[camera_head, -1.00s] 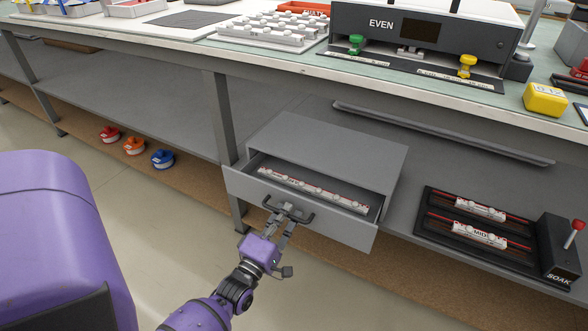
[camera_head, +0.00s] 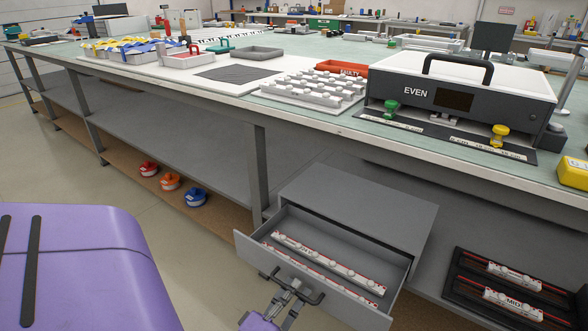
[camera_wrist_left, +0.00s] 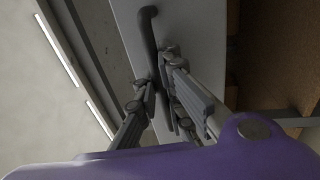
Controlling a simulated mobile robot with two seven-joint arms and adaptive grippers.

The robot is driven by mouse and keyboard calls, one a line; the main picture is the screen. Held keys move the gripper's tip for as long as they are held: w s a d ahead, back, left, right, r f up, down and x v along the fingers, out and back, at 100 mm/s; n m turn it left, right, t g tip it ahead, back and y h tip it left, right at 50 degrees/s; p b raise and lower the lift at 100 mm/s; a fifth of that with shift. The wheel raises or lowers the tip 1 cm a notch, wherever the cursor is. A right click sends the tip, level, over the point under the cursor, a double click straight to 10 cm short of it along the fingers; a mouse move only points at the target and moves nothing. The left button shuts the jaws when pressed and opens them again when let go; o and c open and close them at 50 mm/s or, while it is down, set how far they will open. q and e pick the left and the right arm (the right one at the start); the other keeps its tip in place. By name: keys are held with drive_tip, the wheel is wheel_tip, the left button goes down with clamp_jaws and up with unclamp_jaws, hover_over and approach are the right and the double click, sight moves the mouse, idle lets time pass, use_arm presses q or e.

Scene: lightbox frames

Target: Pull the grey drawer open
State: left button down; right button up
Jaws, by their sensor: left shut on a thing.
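The grey drawer (camera_head: 317,300) stands partly open from its grey cabinet (camera_head: 358,209) under the bench. Inside it lie white strips with red lines and round knobs (camera_head: 330,264). Its dark bar handle (camera_head: 312,297) is on the front face. My left gripper (camera_head: 296,289) is shut on the handle. In the left wrist view the fingers (camera_wrist_left: 158,75) close around the dark handle (camera_wrist_left: 149,35) in front of the grey drawer front (camera_wrist_left: 194,30). My right gripper is not in view.
The bench top above holds a box marked EVEN (camera_head: 455,95), a white knobbed rack (camera_head: 313,91) and a red tray (camera_head: 342,69). Red, orange and blue spools (camera_head: 196,197) sit on the low shelf. A black rack (camera_head: 510,285) stands right of the cabinet. The floor (camera_head: 130,180) at left is clear.

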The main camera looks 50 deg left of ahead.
use_arm(q)
drive_tip(key=c, duration=2.1)
unclamp_jaws()
drive_tip(key=v, duration=1.2)
